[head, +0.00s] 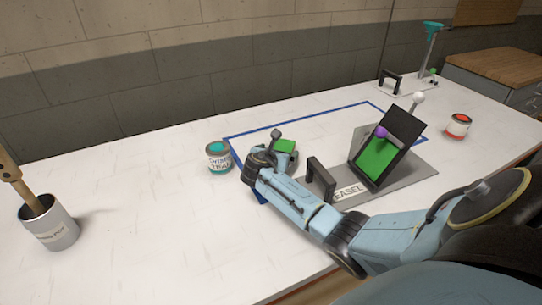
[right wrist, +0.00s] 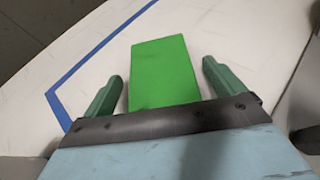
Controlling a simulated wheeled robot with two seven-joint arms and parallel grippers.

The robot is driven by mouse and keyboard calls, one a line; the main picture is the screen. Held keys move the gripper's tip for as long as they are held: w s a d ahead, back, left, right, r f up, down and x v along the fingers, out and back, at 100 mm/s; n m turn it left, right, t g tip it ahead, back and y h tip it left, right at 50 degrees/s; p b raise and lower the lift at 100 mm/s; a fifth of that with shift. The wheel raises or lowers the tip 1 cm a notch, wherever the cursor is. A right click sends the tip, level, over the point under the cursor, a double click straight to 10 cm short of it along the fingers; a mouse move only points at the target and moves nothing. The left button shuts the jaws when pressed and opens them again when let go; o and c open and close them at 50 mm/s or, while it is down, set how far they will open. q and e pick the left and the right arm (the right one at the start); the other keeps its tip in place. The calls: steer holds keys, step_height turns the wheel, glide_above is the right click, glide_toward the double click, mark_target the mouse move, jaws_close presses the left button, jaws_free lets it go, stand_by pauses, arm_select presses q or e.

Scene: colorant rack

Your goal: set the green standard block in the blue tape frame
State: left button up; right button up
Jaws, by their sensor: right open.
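The green standard block (head: 285,146) lies on the white table inside the blue tape frame (head: 313,119). In the right wrist view the green block (right wrist: 164,70) lies between the two green fingers of my right gripper (right wrist: 165,80), with a gap on each side. The gripper is open. The blue tape (right wrist: 90,60) runs to the left of the block there, apart from it. In the head view my right arm covers the near part of the frame, and the fingertips are hidden behind my wrist. My left gripper is not in view.
An easel (head: 401,127) with a green panel stands on a grey plate (head: 415,171) to the right. A teal can (head: 219,157) stands left of the frame, a red can (head: 457,126) far right. A pot (head: 48,228) with a brush is at left. The left table is largely clear.

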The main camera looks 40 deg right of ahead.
steer(key=p+v, duration=0.2)
steer(key=v, duration=0.8)
steer(key=shift+s+a+r, duration=0.1)
steer(key=shift+s+a, duration=0.05)
steer(key=shift+a, duration=0.05)
steer(key=shift+r+p, duration=0.1)
steer(key=shift+p, duration=0.2)
